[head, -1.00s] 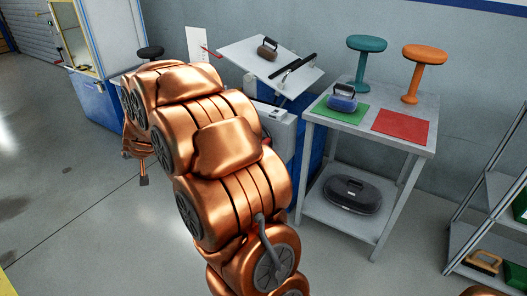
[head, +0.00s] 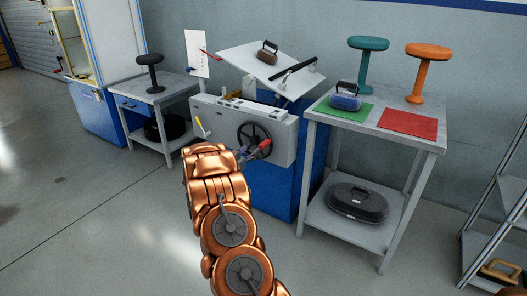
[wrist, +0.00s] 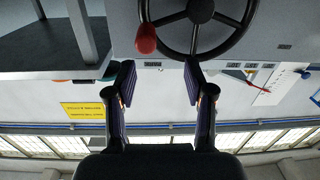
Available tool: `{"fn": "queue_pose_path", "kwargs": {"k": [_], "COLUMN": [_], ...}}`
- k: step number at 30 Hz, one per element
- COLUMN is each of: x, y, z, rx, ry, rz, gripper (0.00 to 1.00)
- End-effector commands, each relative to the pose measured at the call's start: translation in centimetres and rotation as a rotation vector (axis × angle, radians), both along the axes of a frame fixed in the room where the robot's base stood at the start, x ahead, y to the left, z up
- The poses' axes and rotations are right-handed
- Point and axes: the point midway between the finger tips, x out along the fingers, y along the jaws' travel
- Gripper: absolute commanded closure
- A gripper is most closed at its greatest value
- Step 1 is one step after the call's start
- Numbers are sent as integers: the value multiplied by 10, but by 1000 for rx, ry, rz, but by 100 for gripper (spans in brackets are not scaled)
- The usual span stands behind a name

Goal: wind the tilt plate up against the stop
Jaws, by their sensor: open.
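The tilt plate (head: 240,62) is a pale board on top of a grey and blue machine. It slopes, and a dark brown block with a handle (head: 267,52) sits on it near a black bar (head: 291,72). A black handwheel (head: 250,128) with a red knob (head: 265,146) is on the machine's front. The wrist view shows the wheel (wrist: 232,18) and knob (wrist: 146,40) at the top. My gripper (wrist: 158,82) is open and empty, its fingers just short of the wheel; it shows in the head view (head: 242,153). I cannot tell which part is the stop.
A white card (head: 197,53) with a red pointer (head: 211,57) stands beside the plate. A table at right holds a blue handled block (head: 345,97), a green mat (head: 335,113), a red mat (head: 407,122) and two stools. A small table (head: 180,88) stands left. Floor at left is clear.

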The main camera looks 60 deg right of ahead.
Motion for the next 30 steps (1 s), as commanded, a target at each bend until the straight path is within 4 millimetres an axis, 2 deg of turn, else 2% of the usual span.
{"fn": "queue_pose_path", "kwargs": {"k": [3,6,21,30], "x": [-13,-16,-13,-12], "y": [-8,-14,-74,-86], "z": [-7,-8,-7,-8], "rx": [-23,-30,-31,-28], "ry": [10,13,11,14], "rz": [-39,-50,-48,-46], "gripper": [47,47,47,47]}}
